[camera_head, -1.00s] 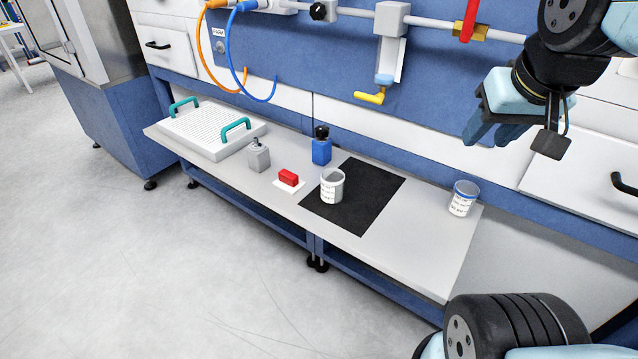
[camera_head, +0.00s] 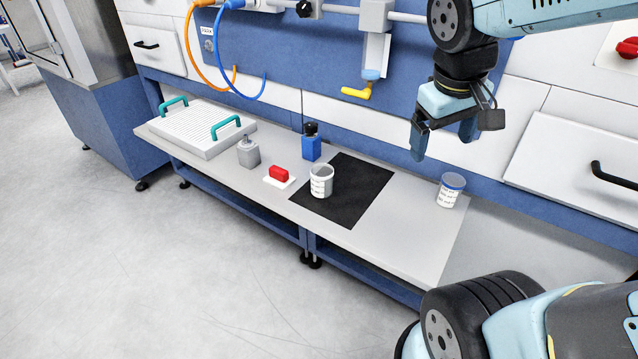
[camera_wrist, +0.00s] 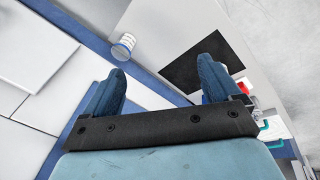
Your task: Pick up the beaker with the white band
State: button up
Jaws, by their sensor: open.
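A beaker with a white band (camera_head: 321,181) stands upright on the black mat (camera_head: 352,205) in the head view. A second beaker with a blue rim band (camera_head: 450,190) stands near the bench's right end; it also shows in the wrist view (camera_wrist: 123,47). My gripper (camera_head: 444,140) is open and empty, fingers pointing down, well above the bench and to the right of the mat. Its two fingers (camera_wrist: 160,82) are spread in the wrist view, where the mat (camera_wrist: 190,62) shows partly behind one finger. I cannot make out the white-band beaker there.
A white plate with teal handles (camera_head: 200,135) lies farther left. A yellow-handled tap (camera_head: 357,92) hangs above.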

jog(key=w+a+f+n+h, duration=0.9)
jog(key=w+f+n+h, duration=0.2)
jog(key=f+n, duration=0.15)
jog(key=a+f+n+t, duration=0.4)
jog(key=a, duration=0.1)
jog(key=w+a+f+n+t+y, duration=0.1)
jog(key=a+f+n+t, duration=0.2)
jog(key=a, duration=0.3)
jog(key=w+a+f+n+t, duration=0.1)
jog(key=a+f+n+t, duration=0.3)
jog(key=a+f+n, duration=0.1)
jog(key=shift+w+a+f+n+t, duration=0.1)
jog(key=shift+a+f+n+t, duration=0.2)
jog(key=shift+f+n, duration=0.1)
jog(key=shift+w+f+y, duration=0.1)
jog(key=shift+y, duration=0.3)
send_near(327, 170)
jog(key=x, duration=0.3)
jog(key=shift+w+d+f, duration=0.1)
jog(key=shift+w+f, duration=0.1)
jog(key=shift+w, duration=0.1)
jog(key=shift+x, duration=2.75)
jog(key=shift+d+r, duration=0.1)
jog(key=shift+r, duration=0.1)
